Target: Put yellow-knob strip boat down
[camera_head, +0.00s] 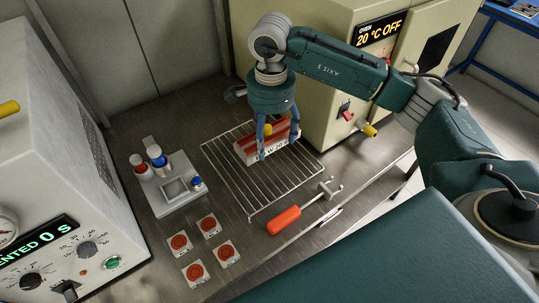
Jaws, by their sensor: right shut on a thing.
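The strip boat (249,153) is a pale, labelled block with red-brown strips on top and a yellow knob (268,129). It is at or just above the wire rack (284,185); I cannot tell whether it touches the wires. My right gripper (264,150) points down over it and is shut on it, with blue fingers around the knob area. The fingers hide part of the boat. My left gripper is not in view.
A cream oven (320,70) reading "20 °C OFF" stands behind the rack. A tray with bottles (180,196), several red-disc tiles (196,272) and a red-handled tool (284,220) lie nearby. A white machine (60,170) stands left. The rack's front is clear.

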